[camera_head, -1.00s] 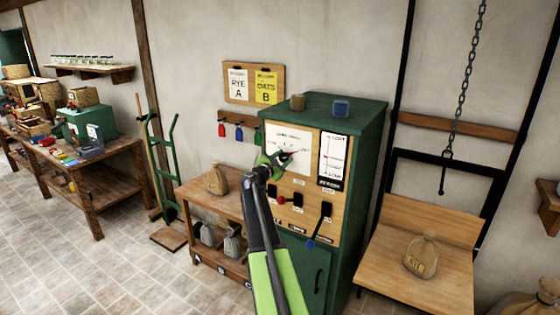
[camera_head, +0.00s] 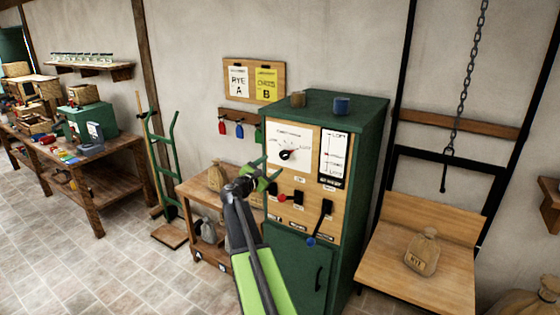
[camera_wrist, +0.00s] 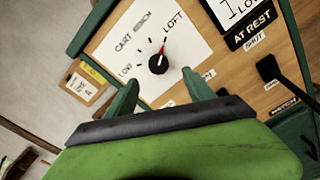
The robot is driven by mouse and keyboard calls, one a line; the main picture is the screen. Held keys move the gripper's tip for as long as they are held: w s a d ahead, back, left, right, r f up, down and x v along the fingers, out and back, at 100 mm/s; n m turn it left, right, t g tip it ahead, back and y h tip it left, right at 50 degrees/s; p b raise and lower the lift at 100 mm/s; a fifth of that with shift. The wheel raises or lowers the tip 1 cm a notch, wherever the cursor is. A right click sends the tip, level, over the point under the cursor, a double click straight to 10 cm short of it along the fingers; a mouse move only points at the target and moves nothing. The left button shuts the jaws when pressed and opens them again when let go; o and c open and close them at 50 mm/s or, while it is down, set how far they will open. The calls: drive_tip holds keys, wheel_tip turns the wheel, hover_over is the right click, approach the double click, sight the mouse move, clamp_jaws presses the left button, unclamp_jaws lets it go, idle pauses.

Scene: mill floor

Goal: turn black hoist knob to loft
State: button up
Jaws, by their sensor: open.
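The black hoist knob (camera_head: 286,155) sits on a white dial plate on the front of the green cabinet (camera_head: 345,125). In the wrist view the knob (camera_wrist: 158,64) shows a red pointer aimed up and slightly right, toward the word LOFT. CART and BENCH are printed to the left of LOFT. My gripper (camera_head: 266,178) is below and left of the knob in the head view. In the wrist view my gripper (camera_wrist: 160,79) has its two green fingers apart, with the knob beyond the gap between the tips. Nothing is held.
A white gauge panel (camera_head: 334,150) is right of the dial, with an AT REST plate (camera_wrist: 250,27) below it. A red-knobbed lever (camera_head: 283,198) and a blue-tipped lever (camera_head: 318,225) are lower on the cabinet.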

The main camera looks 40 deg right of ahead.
drive_tip(key=v, duration=0.6)
drive_tip(key=w+a+f+n+t+y, duration=0.15)
drive_tip(key=w+a, duration=0.35)
drive_tip(key=a, duration=0.6)
drive_tip(key=s+a+f+m+y, duration=0.2)
drive_tip(key=a+f+m+y, duration=0.1)
drive_tip(key=a+f, duration=0.55)
drive_tip(key=s+a+f+m+g+y, duration=0.2)
drive_tip(key=s+a+f+m+y, duration=0.2)
drive_tip(key=a, duration=0.6)
drive_tip(key=s+a+f+m+g+y, duration=0.2)
drive_tip(key=s+a+f+m+y, duration=0.2)
drive_tip(key=s+a, duration=0.3)
drive_tip(key=s+a+f+m+g+y, duration=0.2)
drive_tip(key=s+a+f+m+y, duration=0.3)
drive_tip(key=a, duration=0.7)
drive_tip(key=shift+s+a+f, duration=0.25)
drive_tip(key=shift+a+f, duration=0.1)
drive_tip(key=shift+f, duration=0.05)
